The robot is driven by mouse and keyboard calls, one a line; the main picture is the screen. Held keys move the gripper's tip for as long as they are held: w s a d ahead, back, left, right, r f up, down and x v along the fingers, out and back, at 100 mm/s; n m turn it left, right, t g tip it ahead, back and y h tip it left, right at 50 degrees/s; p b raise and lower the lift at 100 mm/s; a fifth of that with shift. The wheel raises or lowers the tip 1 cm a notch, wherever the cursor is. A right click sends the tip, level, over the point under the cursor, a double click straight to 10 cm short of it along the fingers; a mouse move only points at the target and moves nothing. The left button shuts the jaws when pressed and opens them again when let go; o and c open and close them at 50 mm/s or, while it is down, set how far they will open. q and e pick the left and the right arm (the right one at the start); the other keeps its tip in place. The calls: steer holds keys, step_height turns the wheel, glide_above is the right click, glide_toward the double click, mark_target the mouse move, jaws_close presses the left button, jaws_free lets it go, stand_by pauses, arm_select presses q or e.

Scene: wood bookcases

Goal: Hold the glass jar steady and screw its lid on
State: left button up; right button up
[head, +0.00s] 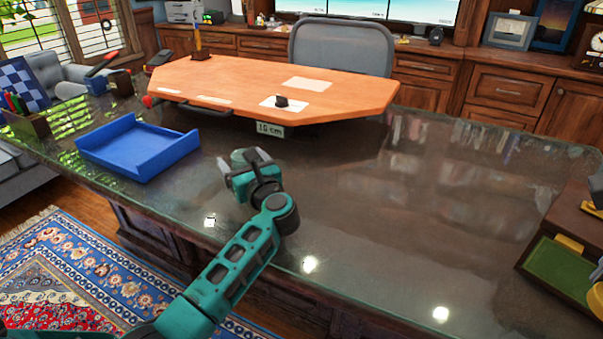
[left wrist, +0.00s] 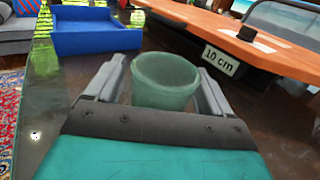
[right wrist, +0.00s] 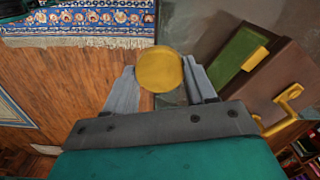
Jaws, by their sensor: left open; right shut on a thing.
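The glass jar (left wrist: 165,84) is pale green and open-topped. It stands on the dark glass-topped desk and in the head view (head: 238,157) is partly hidden by my left gripper (head: 245,163). In the left wrist view the open fingers of my left gripper (left wrist: 160,78) lie on either side of the jar, with small gaps. The round yellow lid (right wrist: 159,69) is between the fingers of my right gripper (right wrist: 158,74), which is shut on it, above the floor by the desk edge.
A blue tray (head: 138,148) lies left of the jar. An orange-brown raised board (head: 340,88) with a measurement tag (head: 270,130) is behind it. A brown box with a green panel (head: 562,265) stands at the right edge. The desk's right middle is clear.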

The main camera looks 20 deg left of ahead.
arm_select(q)
steer(key=shift+c, duration=0.3)
steer(key=c, duration=1.1)
steer(key=shift+o, duration=0.2)
